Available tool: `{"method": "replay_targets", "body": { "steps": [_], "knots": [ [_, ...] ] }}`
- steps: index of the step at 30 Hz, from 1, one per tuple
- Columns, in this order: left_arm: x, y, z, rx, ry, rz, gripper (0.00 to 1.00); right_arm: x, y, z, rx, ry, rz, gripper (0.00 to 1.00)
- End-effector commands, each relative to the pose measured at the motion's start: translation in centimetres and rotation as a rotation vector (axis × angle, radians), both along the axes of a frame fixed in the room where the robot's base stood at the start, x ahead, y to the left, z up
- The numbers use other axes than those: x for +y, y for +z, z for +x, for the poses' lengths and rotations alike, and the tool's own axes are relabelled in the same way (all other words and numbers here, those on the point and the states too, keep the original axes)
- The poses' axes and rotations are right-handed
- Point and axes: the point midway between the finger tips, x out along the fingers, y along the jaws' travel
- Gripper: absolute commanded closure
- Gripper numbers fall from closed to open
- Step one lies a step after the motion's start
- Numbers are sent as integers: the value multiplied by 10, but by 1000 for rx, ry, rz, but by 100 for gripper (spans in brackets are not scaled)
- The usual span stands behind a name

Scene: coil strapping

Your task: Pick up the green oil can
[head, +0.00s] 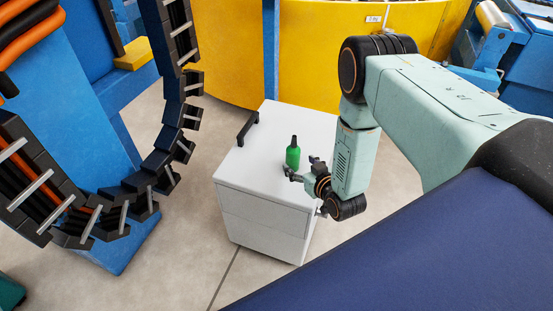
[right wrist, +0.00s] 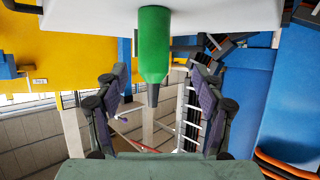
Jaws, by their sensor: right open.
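The green oil can (head: 293,154), with a black nozzle, stands upright on top of a white drawer cabinet (head: 270,122). My right gripper (head: 302,168) is open beside the can, just to its lower right in the head view. In the right wrist view the picture is upside down, and the green oil can (right wrist: 154,45) shows with its nozzle pointing down. There it lies ahead, between the two spread fingers of my right gripper (right wrist: 160,78), with gaps on both sides. I see no contact. My left gripper is not in view.
A black handle (head: 247,129) stands on the cabinet's left edge. A black cable chain (head: 150,180) hangs to the left, by blue machine parts. A yellow curved wall (head: 330,50) is behind the cabinet. The cabinet top around the can is mostly clear.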

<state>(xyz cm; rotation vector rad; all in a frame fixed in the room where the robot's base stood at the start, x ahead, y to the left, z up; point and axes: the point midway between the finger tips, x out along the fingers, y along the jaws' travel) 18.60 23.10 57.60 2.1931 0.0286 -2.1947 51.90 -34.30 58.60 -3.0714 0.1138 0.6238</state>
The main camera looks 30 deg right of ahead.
Motion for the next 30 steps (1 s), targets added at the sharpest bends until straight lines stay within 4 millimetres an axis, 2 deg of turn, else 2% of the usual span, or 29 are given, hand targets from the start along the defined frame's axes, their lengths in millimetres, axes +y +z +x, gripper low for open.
{"method": "replay_targets", "body": {
  "steps": [4, 11, 21, 30],
  "knots": [
    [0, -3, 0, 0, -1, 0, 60, -8, -2, 5, -11, -5, -3, 31],
    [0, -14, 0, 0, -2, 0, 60, -14, -13, 25, -11, -10, -3, 31],
    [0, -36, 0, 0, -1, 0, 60, -16, -33, 64, -9, -7, -2, 31],
    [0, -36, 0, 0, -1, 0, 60, -12, -33, 70, -8, -7, -1, 31]
  ]
}}
